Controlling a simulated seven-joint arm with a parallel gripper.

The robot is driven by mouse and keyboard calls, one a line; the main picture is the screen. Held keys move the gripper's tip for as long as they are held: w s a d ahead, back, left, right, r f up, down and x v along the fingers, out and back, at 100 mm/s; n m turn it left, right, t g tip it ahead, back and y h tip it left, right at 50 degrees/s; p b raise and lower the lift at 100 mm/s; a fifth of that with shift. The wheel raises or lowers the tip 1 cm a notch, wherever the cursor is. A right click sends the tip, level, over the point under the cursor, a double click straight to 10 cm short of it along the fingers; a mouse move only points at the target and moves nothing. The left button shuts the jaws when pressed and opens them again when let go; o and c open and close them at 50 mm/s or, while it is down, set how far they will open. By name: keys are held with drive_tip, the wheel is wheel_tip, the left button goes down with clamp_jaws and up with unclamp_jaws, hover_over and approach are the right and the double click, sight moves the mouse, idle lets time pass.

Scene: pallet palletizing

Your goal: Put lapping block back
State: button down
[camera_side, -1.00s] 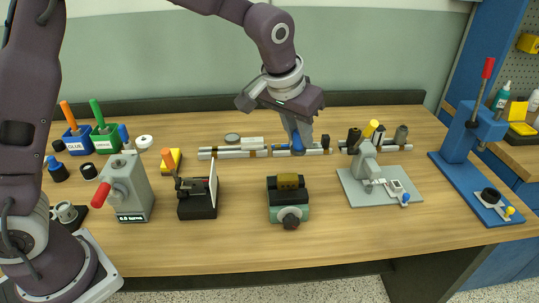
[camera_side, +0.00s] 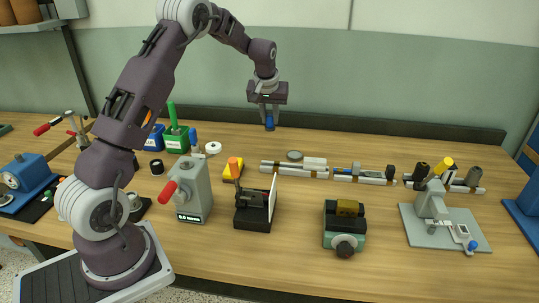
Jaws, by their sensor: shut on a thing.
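My gripper (camera_side: 269,119) points down in the air above the back of the bench, in front of the grey-green wall. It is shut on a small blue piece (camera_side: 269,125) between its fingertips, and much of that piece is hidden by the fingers. The piece hangs clear of everything. I cannot tell from its visible part whether it is the lapping block. Below and to the right, a row of light rails (camera_side: 294,171) lies on the bench. A white block (camera_side: 315,163), a grey disc (camera_side: 294,155) and a dark block (camera_side: 390,171) lie at the rails.
A green holder (camera_side: 176,140), a grey device with a red handle (camera_side: 193,190), a black stand with a white plate (camera_side: 254,208), a green vise (camera_side: 345,225) and a grey-plated fixture (camera_side: 445,226) stand along the bench. The bare wood (camera_side: 290,235) between the stand and vise is free.

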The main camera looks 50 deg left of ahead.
wheel_tip(320, 180, down, 10)
drive_tip(key=shift+a+r, duration=0.1)
drive_tip(key=shift+r, duration=0.05)
drive_tip(key=c, duration=1.3)
unclamp_jaws()
drive_tip(key=shift+o, duration=0.2)
